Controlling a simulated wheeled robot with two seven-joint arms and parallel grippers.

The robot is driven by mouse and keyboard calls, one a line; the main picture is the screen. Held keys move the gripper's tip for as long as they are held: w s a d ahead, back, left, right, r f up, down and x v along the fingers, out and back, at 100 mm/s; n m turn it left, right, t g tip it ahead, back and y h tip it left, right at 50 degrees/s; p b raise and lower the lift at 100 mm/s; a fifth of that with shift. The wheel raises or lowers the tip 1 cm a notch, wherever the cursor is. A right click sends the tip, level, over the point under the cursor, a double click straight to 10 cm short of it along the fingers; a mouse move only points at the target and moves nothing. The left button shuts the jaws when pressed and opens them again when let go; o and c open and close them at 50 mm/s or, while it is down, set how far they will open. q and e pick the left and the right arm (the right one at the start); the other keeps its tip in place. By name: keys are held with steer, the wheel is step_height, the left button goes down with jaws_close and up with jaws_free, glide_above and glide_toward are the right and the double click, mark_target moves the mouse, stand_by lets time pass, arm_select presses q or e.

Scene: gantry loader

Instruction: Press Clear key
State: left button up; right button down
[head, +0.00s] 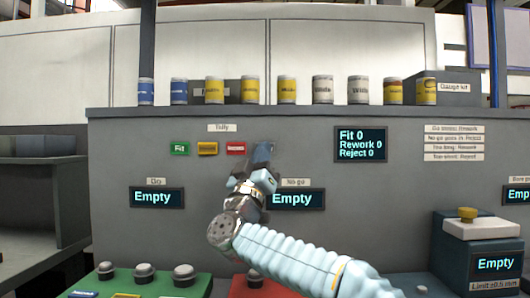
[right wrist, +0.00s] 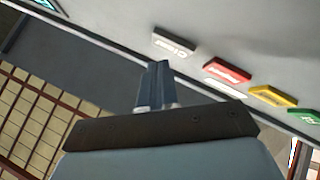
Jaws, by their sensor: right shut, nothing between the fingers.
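The Clear key (right wrist: 174,43) is a pale grey-white block on the grey panel in the right wrist view, at the end of the row of keys. In the head view it is mostly hidden by my right gripper (head: 262,152). In the right wrist view my right gripper (right wrist: 157,68) is shut and empty, its fingertips just below and left of the Clear key. They appear apart from it, though the exact gap to the panel is hard to tell. My left gripper is not in view.
Beside it are the red Reject key (head: 236,148), a yellow key (head: 207,148) and the green Fit key (head: 180,148). A tally display (head: 360,144) reads Fit 0, Rework 0, Reject 0. Several cans stand on the ledge above. Domed parts sit on a green tray (head: 110,284) below.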

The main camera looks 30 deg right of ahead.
stand_by(0.3)
steer(key=shift+s+a+b, duration=0.35)
steer(key=shift+s+a, duration=0.1)
steer(key=shift+s, duration=0.25)
steer(key=shift+s+a+b, duration=0.35)
steer(key=shift+s+a, duration=0.1)
steer(key=shift+s, duration=0.3)
steer(key=shift+s+a+b, duration=0.35)
steer(key=shift+s+a, duration=0.1)
steer(key=shift+s, duration=0.25)
